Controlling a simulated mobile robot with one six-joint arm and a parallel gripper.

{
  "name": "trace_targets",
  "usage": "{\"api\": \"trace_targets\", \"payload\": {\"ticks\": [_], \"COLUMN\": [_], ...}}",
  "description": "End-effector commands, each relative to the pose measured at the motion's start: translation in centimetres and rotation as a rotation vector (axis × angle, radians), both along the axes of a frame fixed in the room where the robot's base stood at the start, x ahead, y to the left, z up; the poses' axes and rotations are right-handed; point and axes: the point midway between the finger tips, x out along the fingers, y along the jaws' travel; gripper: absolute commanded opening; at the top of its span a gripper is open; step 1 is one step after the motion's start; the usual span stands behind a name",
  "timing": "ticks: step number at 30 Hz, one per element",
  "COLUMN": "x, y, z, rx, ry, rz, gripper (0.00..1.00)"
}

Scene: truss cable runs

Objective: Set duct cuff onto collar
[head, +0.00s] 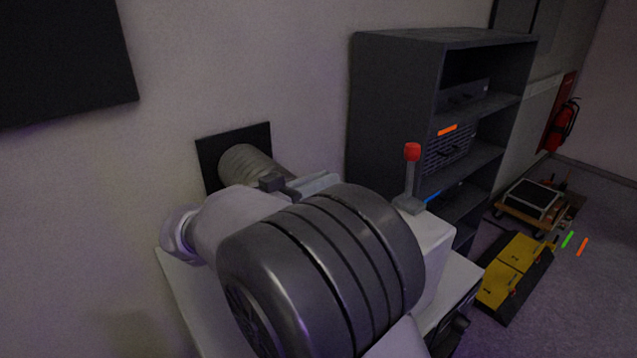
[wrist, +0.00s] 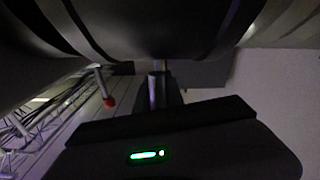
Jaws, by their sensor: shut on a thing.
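My gripper (wrist: 157,95) shows in the wrist view as a dark body with a green light, beneath the drum, and is shut. The grip itself is hard to make out in the dark, and the head view does not show the jaws clearly. A ribbed grey duct (head: 248,165) comes out of a black wall plate behind the drum. I cannot pick out the collar.
A white box with a red-knobbed lever (head: 411,175) stands right of the drum; the lever (wrist: 105,90) also shows in the wrist view. A dark shelf unit (head: 390,110) stands behind it. Yellow-topped cases (head: 510,265) and a trolley (head: 532,200) lie on the floor at right.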

Motion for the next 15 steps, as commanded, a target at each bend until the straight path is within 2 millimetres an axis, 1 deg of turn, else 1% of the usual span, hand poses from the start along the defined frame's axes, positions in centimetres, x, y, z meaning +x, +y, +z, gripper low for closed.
{"api": "trace_targets", "payload": {"ticks": [1,2,3,7,10,15], "x": [-0.8,-1.4,-2.0,-3.7,-4.3,-4.4], "y": [-0.5,-0.9,-1.4,-2.5,-2.9,-3.0], "z": [-0.7,-0.8,-0.8,-0.6,-0.4,-0.2], "rx": [0.003,0.003,0.003,0.001,0.001,0.001], "ry": [-0.004,-0.004,-0.004,-0.002,-0.002,0.002], "rz": [-0.001,-0.001,-0.001,-0.001,-0.002,-0.003], "gripper": [0.00,0.00,0.00,0.00,0.00,0.00]}}
